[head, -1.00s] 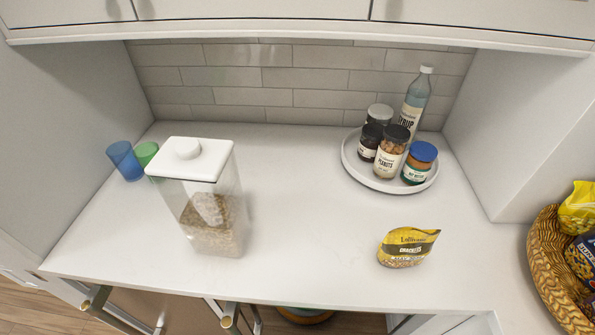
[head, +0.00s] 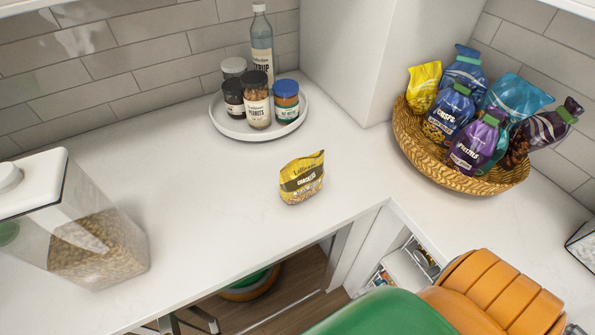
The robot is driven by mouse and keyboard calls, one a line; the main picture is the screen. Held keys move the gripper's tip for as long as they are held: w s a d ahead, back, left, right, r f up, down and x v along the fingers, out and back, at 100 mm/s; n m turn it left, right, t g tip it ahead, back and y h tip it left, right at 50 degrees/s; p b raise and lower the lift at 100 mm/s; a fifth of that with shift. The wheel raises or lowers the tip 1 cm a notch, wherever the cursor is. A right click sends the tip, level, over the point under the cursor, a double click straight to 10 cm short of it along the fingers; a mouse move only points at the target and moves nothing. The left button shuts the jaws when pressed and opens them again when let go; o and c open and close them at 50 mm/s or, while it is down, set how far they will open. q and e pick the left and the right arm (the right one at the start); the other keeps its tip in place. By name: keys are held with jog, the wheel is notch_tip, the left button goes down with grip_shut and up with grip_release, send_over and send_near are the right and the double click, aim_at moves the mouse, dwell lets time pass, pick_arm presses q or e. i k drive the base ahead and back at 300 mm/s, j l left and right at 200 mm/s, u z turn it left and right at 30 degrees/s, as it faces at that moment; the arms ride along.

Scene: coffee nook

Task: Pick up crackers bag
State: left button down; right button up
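The crackers bag (head: 302,180) is a small yellow bag with a dark label band reading "crackers". It stands upright, leaning slightly, on the white countertop (head: 215,205), left of the counter's inner corner. Nothing touches it, and there is clear counter around it. Neither my left nor my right gripper shows in the head view, so I cannot see whether they hold anything.
A white round tray (head: 224,127) with several jars and a syrup bottle (head: 261,50) stands behind the bag. A wicker basket (head: 413,155) of snack bags is to the right. A clear container (head: 95,225) of grain stands at left. The counter's front edge is below the bag.

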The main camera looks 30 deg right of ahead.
aim_at(300, 178)
jog(key=z, duration=2.1)
jog(key=k+l+u, duration=0.4)
